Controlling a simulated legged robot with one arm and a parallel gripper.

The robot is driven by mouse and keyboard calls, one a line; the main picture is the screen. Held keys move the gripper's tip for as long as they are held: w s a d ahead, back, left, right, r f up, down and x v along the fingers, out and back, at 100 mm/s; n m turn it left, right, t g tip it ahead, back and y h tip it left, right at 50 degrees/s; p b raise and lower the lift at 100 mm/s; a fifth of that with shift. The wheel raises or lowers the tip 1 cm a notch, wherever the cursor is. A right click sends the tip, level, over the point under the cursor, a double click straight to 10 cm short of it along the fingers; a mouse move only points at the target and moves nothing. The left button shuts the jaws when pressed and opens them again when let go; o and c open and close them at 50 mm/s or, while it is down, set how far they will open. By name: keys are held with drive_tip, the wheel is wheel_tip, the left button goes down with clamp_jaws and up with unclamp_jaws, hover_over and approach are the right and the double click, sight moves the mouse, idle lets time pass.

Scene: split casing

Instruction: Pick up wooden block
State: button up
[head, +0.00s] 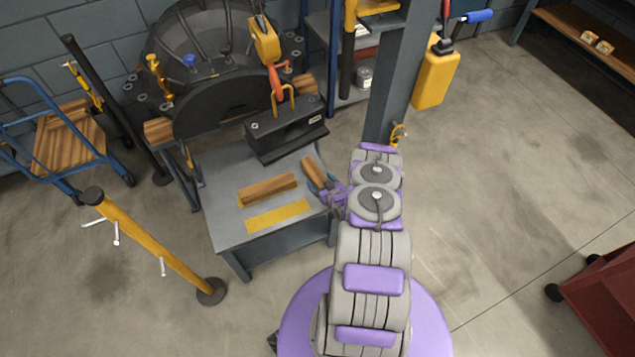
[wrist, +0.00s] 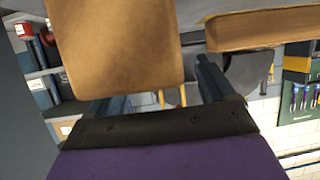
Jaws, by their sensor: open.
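Two wooden blocks are at the grey table. One wooden block (head: 267,189) lies flat on the tabletop, left of my gripper. A second wooden block (head: 313,172) is at the table's right side, right by my gripper (head: 326,188). In the wrist view this nearer block (wrist: 118,45) fills the upper left, close to my open fingers (wrist: 155,92), and hides part of the left one. I cannot tell whether it touches them. The other block (wrist: 262,28) shows at the upper right.
The grey table (head: 225,228) bears a yellow strip (head: 277,215). A black weight (head: 287,130) hangs from a yellow hook (head: 264,40) just behind the blocks. A black casing half (head: 222,105) stands at the back. A grey post (head: 392,90) rises behind my arm.

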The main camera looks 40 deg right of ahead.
sight(321, 179)
drive_tip(key=x, duration=0.2)
drive_tip(key=shift+w+d+f+b, duration=0.15)
drive_tip(key=shift+f+b, duration=0.15)
drive_tip(key=shift+w+d, duration=0.2)
drive_tip(key=shift+s+d+f, duration=0.1)
drive_tip(key=shift+d, duration=0.15)
drive_tip(key=shift+a, duration=0.35)
drive_tip(key=c, duration=0.6)
drive_tip(key=shift+d, duration=0.15)
drive_tip(key=c, duration=0.7)
